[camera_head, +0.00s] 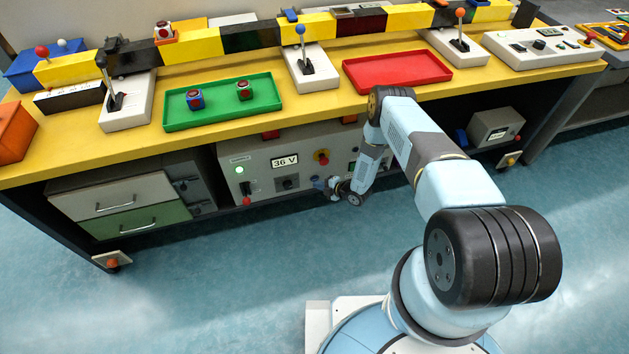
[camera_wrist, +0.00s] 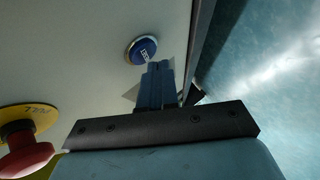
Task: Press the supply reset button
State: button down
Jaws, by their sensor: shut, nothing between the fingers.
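The blue round reset button (camera_wrist: 141,50) with white lettering and a pale rim sits on the light panel in the wrist view. My gripper (camera_wrist: 156,68) is shut and empty, its blue fingertips just beside and below the button in the picture. I cannot tell whether the tips touch it. In the head view, my gripper (camera_head: 325,185) is low at the front of the grey power supply (camera_head: 261,165) under the bench. There I cannot make out the button apart from my gripper.
A red mushroom button (camera_wrist: 26,158) on a yellow ring is at the wrist view's lower left. The supply has a "36 V" display (camera_head: 285,161) and a lit green lamp (camera_head: 240,170). The yellow bench top (camera_head: 70,150) overhangs it. The blue floor (camera_head: 230,280) in front is clear.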

jog(key=shift+s+d, duration=0.1)
jog(key=shift+s, duration=0.15)
jog(key=shift+s+d, duration=0.2)
jog(key=shift+s, duration=0.6)
jog(key=shift+s+d, duration=0.25)
jog(key=shift+s, duration=0.55)
jog(key=shift+s+d, duration=0.2)
jog(key=shift+s, duration=0.6)
